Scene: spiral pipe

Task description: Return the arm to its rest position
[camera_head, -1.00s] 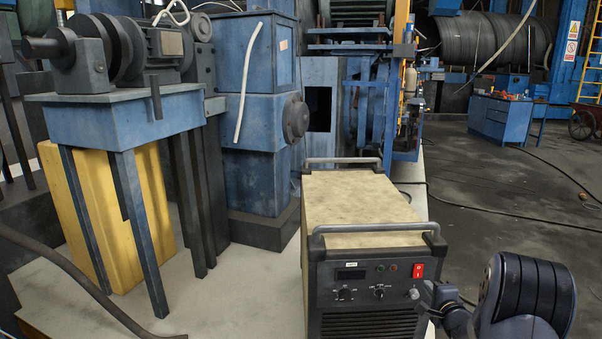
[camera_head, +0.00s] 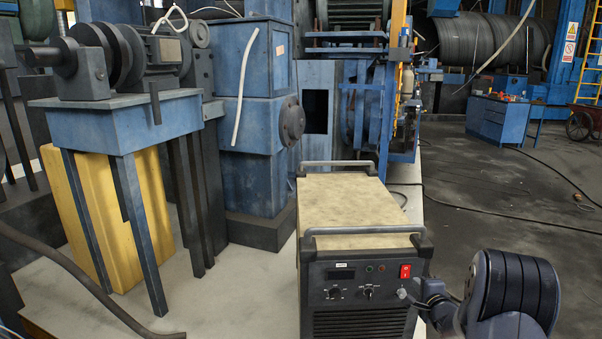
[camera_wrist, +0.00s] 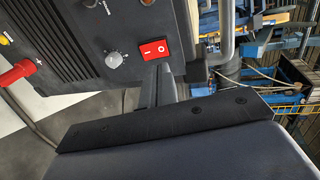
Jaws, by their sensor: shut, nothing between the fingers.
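My gripper (camera_head: 416,298) is shut and empty, close to the front panel of the welding machine (camera_head: 365,215) at its right edge, below the red switch (camera_head: 405,271). In the wrist view my gripper (camera_wrist: 157,84) reaches toward the panel just under the red switch (camera_wrist: 154,50). I cannot tell whether the fingertips touch the panel. My arm stands bent at the lower right of the head view.
A silver knob (camera_wrist: 114,59) and a red cable plug (camera_wrist: 17,72) are on the panel. A blue table (camera_head: 125,120) with a motor stands on the left. A blue cabinet (camera_head: 497,118) and cables lie across open floor on the right.

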